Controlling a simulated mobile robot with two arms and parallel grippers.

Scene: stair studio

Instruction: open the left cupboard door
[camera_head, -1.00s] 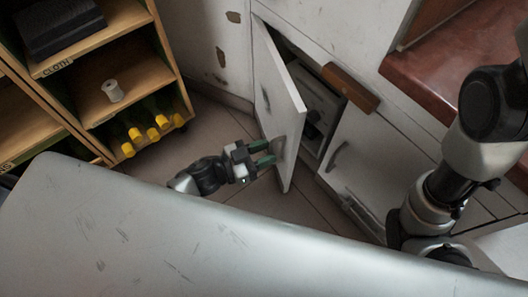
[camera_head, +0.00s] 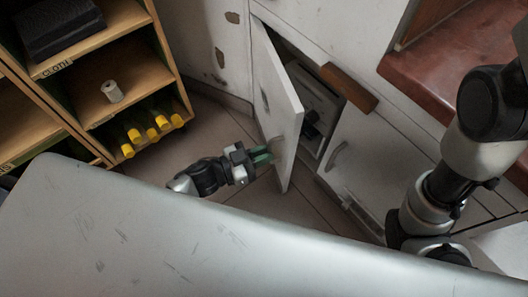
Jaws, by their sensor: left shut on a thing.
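The left cupboard door (camera_head: 277,100) is white and stands part open, swung out from the white cupboard. Its dark interior shows in the gap to the right of the door. My left gripper (camera_head: 263,156) has green fingertips and is at the door's outer face near its free edge, shut on the door's handle, which is mostly hidden by the fingers.
A brown wooden block (camera_head: 349,87) sits above the opening. Bare floor tiles (camera_head: 215,130) lie left of the door. A large grey surface of mine fills the front.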

